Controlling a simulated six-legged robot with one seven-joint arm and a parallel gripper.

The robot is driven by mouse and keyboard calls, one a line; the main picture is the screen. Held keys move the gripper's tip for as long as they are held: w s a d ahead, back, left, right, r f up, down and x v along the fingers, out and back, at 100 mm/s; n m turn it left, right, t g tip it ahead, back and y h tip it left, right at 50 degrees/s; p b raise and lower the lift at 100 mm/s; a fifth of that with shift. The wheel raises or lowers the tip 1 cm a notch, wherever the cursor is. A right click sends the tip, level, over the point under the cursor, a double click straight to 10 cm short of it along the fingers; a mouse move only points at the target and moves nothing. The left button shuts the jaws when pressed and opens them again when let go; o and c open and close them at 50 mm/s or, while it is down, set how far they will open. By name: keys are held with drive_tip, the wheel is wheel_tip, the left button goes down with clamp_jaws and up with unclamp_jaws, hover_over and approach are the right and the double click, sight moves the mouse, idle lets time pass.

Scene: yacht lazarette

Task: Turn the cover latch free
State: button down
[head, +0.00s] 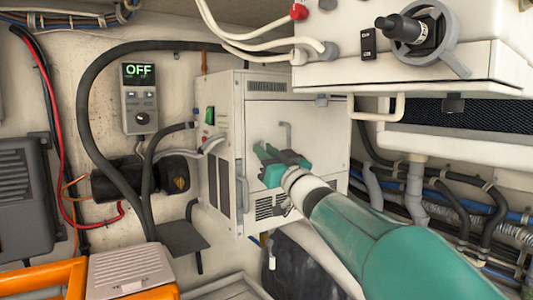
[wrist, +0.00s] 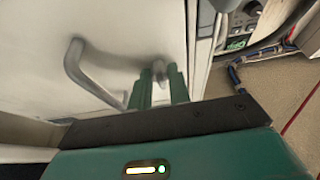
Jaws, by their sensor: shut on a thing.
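The cover (head: 262,118) is the pale front panel of a white cabinet in the middle of the head view. It also fills the upper left of the wrist view (wrist: 30,50). A bent metal handle (wrist: 85,72) stands out from it, left of my fingers. The cover latch (wrist: 159,70) is a small grey metal piece, partly hidden between my two green fingers. My gripper (wrist: 160,86) is shut on the latch, close to the cover. In the head view my teal gripper (head: 267,155) is at the cover, and I cannot make out the latch there.
A white unit (head: 430,60) with a black knob and grey lever overhangs the cabinet's right side. Hoses and cables (head: 440,200) run at the lower right. A controller reading OFF (head: 140,98) hangs on the left wall. An orange frame (head: 40,280) is at the lower left.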

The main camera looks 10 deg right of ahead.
drive_tip(key=shift+n, duration=0.5)
drive_tip(key=n+g+y, duration=0.1)
drive_tip(key=n+g, duration=0.1)
drive_tip(key=n, duration=0.3)
drive_tip(key=n+g+y, duration=0.2)
drive_tip(key=n, duration=0.4)
drive_tip(key=n+g+y, duration=0.1)
drive_tip(key=n+g, duration=0.1)
drive_tip(key=n, duration=0.3)
drive_tip(key=shift+w+d+r+n+y, duration=0.15)
drive_tip(key=shift+d+r+n+y, duration=0.05)
drive_tip(key=shift+d+n+y, duration=0.2)
drive_tip(key=shift+r+n+g+h, duration=0.15)
drive_tip(key=shift+n+g, duration=0.35)
drive_tip(key=shift+n, duration=0.65)
drive_tip(key=shift+f+n+g+h, duration=0.1)
drive_tip(key=shift+n+g+h, duration=0.3)
drive_tip(key=shift+n, duration=0.75)
drive_tip(key=c, duration=1.3)
unclamp_jaws()
drive_tip(key=shift+r, duration=0.1)
